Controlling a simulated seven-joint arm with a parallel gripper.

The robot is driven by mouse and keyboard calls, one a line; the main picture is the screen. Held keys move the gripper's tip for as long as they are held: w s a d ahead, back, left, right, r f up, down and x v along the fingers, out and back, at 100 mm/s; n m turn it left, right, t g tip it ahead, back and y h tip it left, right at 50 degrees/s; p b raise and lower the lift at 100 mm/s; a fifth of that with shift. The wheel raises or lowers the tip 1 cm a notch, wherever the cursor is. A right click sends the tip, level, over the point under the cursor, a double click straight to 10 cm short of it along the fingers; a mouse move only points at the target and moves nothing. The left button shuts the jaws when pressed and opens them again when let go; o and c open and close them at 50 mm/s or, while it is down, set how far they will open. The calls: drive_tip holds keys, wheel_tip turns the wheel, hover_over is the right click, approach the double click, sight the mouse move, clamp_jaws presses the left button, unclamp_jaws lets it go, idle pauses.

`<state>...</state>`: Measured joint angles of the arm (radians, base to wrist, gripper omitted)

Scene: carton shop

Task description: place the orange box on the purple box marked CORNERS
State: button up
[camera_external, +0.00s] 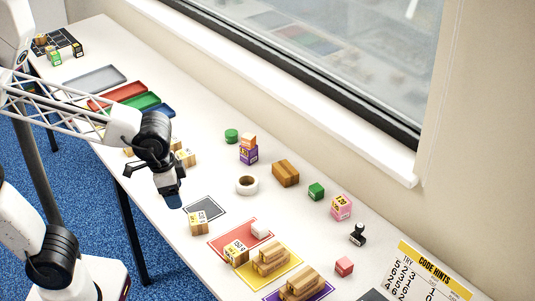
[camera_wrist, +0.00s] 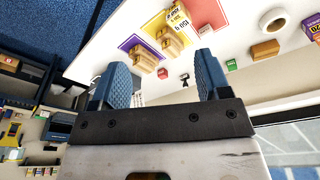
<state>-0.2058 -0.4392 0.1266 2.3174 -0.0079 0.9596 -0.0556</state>
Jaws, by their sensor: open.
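The small orange box (camera_external: 248,139) rests on top of the purple box (camera_external: 249,155), beyond the white tape roll. The purple box has a yellow label whose words are too small to read. My gripper (camera_external: 173,200) is over the table's front edge, left of and apart from the two stacked boxes. In the wrist view, my gripper (camera_wrist: 162,76) has its blue fingers spread wide with nothing between them.
A white tape roll (camera_external: 246,185), brown box (camera_external: 285,173), green cylinder (camera_external: 231,136) and green cube (camera_external: 316,191) stand near the stack. A wooden block (camera_external: 198,222) stands near a dark mat (camera_external: 206,208). Coloured mats with wooden blocks lie nearer the camera. A window wall bounds the back.

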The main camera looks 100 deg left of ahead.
drive_tip(key=s+d+f+m, duration=0.3)
drive_tip(key=s+d, duration=0.5)
drive_tip(key=s, duration=0.3)
drive_tip(key=shift+s+d+f+t, duration=0.15)
drive_tip(key=shift+d+f+t, duration=0.15)
drive_tip(key=shift+d, duration=0.1)
